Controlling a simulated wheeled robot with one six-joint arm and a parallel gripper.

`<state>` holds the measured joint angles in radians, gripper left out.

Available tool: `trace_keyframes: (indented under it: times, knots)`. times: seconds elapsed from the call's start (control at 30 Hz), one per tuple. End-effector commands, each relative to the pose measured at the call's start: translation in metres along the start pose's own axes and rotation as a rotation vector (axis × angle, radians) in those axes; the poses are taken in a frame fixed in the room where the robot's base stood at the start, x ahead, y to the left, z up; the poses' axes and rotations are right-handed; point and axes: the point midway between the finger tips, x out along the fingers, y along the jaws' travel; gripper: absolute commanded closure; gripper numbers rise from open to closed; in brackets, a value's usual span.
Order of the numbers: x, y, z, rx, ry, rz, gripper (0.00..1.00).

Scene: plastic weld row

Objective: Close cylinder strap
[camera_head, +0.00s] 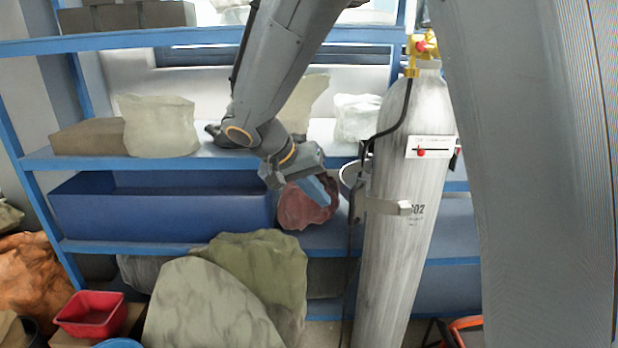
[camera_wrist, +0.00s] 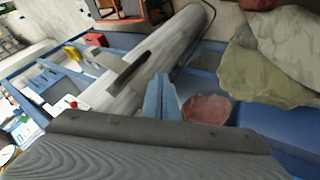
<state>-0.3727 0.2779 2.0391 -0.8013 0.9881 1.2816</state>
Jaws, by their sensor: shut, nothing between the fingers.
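The grey CO2 cylinder (camera_head: 403,240) stands upright, slightly tilted in the picture, in front of the blue shelf; it also shows in the wrist view (camera_wrist: 125,98). Whether the strap's ends meet cannot be told. A dark strip, perhaps the strap (camera_wrist: 130,70), crosses the cylinder in the wrist view. My gripper (camera_head: 328,196), with blue fingers, is shut and empty, left of the cylinder and apart from it. Its fingers also show in the wrist view (camera_wrist: 160,92).
The blue shelf (camera_head: 200,162) holds a long blue bin (camera_head: 160,212), a reddish sack (camera_head: 300,206) behind my gripper and pale bags. Greenish sacks (camera_head: 255,265) and a red tub (camera_head: 90,314) stand below. A black hose (camera_head: 385,132) runs down the cylinder's left side.

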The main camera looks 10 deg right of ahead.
Motion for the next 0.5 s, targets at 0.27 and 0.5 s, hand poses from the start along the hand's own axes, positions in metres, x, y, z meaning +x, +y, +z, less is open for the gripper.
trace_keyframes:
  times: [0.27,0.5]
  knots:
    - [0.015,0.032,0.0,0.001,-0.001,0.002,1.0]
    - [0.019,0.035,0.0,0.0,0.0,-0.001,1.0]
